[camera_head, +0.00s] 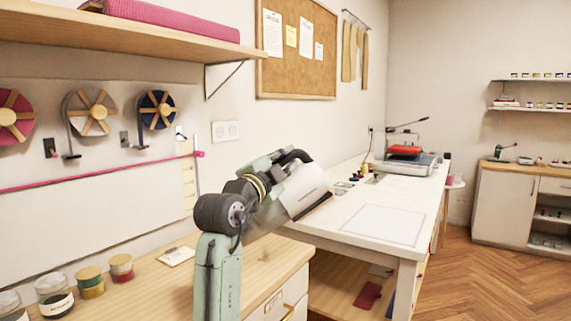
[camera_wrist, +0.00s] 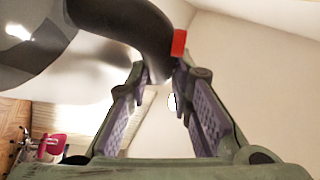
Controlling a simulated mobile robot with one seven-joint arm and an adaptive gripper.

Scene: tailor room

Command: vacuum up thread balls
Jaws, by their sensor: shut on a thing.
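My gripper (camera_head: 274,160) is raised above the gap between the wooden counter and the white table. It is shut on the dark curved handle of a handheld vacuum (camera_head: 303,190), whose pale body tilts down to the right. In the wrist view my gripper (camera_wrist: 162,78) has its two purple-padded fingers at the vacuum's handle (camera_wrist: 150,30), which has a red part beside the right finger. The vacuum's lower end is over the near left edge of the white table, apart from its top as far as I can tell. I can make out no thread balls.
The white table (camera_head: 338,217) bears a pale framed sheet (camera_head: 383,226), small coloured items and a machine with a red top (camera_head: 404,152). The wooden counter (camera_head: 150,285) holds several jars. A shelf (camera_head: 130,32) juts out above left. The floor at right is clear.

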